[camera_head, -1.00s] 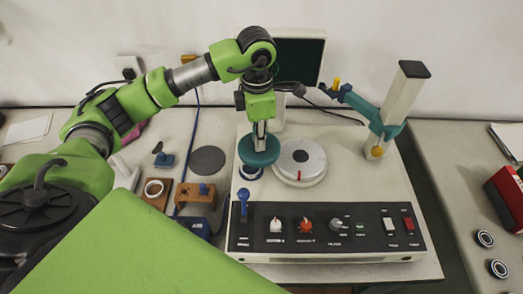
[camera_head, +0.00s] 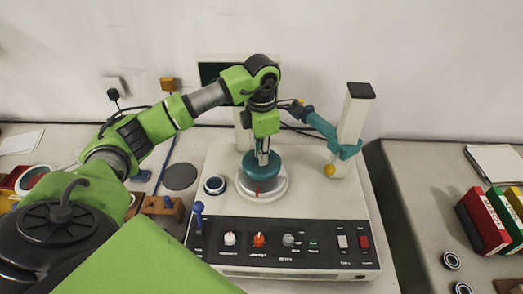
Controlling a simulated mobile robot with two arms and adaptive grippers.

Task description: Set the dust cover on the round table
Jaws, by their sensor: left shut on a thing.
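The dust cover (camera_head: 262,172) is a teal round cap with a stem on top. My left gripper (camera_head: 263,156) is shut on the stem from above. The cover is over the white round table (camera_head: 279,191) on the instrument, hiding most of its top. The table's white rim and a red mark at its front show around the cover. I cannot tell whether the cover touches the table. My right gripper is not in view.
A dark-edged ring (camera_head: 215,185) lies left of the round table. A teal arm on a white column (camera_head: 348,130) stands at the right. The control panel (camera_head: 285,242) with knobs runs along the front. A grey disc (camera_head: 180,176) lies further left.

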